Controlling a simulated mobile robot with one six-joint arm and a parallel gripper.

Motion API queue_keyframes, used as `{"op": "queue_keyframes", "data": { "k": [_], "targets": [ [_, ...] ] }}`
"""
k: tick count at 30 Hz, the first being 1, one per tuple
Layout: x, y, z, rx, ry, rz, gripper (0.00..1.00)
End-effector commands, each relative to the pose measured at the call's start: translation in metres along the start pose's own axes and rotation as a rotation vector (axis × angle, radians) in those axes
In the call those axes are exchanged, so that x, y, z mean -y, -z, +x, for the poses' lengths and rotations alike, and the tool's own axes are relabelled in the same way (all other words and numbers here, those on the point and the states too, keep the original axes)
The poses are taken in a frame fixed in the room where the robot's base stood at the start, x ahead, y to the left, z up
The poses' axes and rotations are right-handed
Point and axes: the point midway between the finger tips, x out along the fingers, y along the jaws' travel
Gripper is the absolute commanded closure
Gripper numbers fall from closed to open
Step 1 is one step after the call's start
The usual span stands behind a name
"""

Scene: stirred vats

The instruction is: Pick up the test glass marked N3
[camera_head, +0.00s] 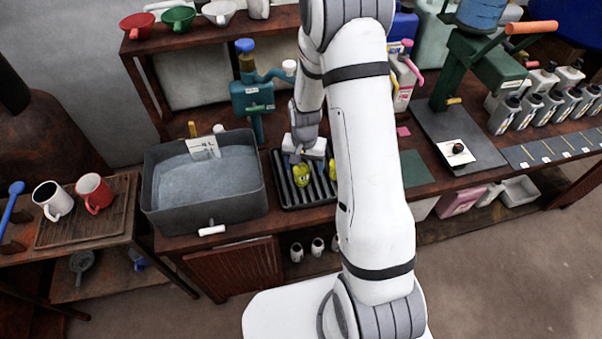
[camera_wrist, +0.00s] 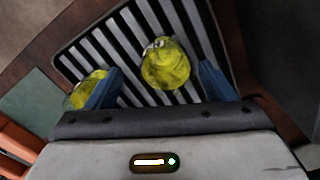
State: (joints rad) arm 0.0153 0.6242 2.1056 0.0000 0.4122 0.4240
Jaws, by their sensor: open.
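Two test glasses with yellow contents stand on a black slatted rack (camera_head: 289,196). One glass (camera_wrist: 166,64) lies between the blue fingers of my gripper (camera_wrist: 158,85) in the wrist view, with space on both sides. The other glass (camera_wrist: 88,90) is at the left, partly hidden behind the left finger. My gripper is open and holds nothing. In the head view my gripper (camera_head: 303,155) is over the rack, close above one yellow glass (camera_head: 301,175). No N3 mark can be read on either glass.
A grey basin (camera_head: 160,208) stands left of the rack, with a teal pump (camera_head: 252,97) behind. A green mat (camera_head: 414,168) lies to the right. Two mugs, white (camera_head: 53,200) and red (camera_head: 94,193), stand on the left table.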

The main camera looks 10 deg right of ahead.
Motion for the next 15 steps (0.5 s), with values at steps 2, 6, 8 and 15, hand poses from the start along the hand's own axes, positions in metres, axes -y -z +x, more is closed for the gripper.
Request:
{"op": "queue_keyframes", "data": {
  "k": [2,6,8,15],
  "targets": [
    [0.002,0.0,0.006,0.002,-0.001,-0.003,0.23],
    [0.007,0.001,0.023,0.004,-0.002,-0.006,0.23],
    [0.008,0.001,0.031,0.003,-0.001,-0.007,0.23],
    [0.009,0.001,0.049,0.001,0.0,-0.008,0.23]
  ]
}}
